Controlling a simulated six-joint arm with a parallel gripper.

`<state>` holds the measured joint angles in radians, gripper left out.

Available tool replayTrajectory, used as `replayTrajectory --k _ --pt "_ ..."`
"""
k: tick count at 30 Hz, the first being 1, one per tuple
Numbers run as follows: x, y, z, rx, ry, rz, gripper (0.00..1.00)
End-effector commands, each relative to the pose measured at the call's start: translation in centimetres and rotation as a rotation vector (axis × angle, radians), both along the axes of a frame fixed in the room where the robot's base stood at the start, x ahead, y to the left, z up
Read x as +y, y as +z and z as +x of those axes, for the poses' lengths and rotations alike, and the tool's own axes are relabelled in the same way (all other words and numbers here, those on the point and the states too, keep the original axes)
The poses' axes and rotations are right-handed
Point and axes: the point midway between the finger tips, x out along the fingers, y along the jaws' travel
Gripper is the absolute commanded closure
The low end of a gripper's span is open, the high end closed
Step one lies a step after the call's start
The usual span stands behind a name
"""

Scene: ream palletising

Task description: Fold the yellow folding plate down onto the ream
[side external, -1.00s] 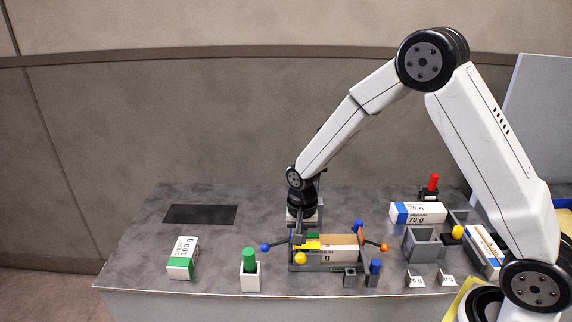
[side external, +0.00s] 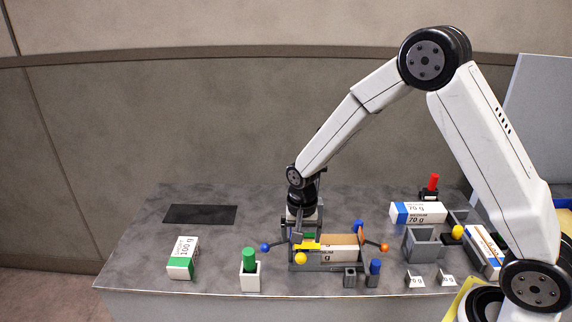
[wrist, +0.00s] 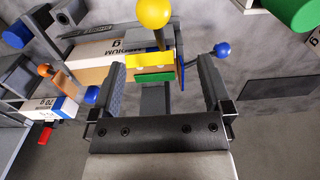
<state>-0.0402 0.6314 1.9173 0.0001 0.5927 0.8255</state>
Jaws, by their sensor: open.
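The yellow folding plate (side external: 307,246) with its yellow ball knob (side external: 300,259) is at the left end of the ream (side external: 343,254), near its top. I cannot tell whether it touches the ream. The ream lies in a grey fixture (side external: 330,267). My gripper (side external: 304,238) points down at the fixture's left end, behind the yellow plate. In the wrist view my gripper (wrist: 164,84) is open, with its fingers wide apart. The yellow plate (wrist: 150,60) and a green plate (wrist: 155,77) show ahead, between the fingertips; nothing is held.
Blue-ball levers (side external: 265,247) and an orange ball lever (side external: 384,247) stick out around the fixture. A green cylinder in a white holder (side external: 250,278) and a green-marked ream (side external: 183,258) stand left. A blue-marked ream (side external: 418,212) and grey bin (side external: 422,243) are right. The dark mat (side external: 200,214) is empty.

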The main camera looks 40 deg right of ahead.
Motion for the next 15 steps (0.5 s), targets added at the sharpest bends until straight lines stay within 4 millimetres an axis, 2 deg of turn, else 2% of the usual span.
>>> replayTrajectory --k 15 --pt "0.0 3.7 0.0 -0.001 0.0 0.0 0.0"
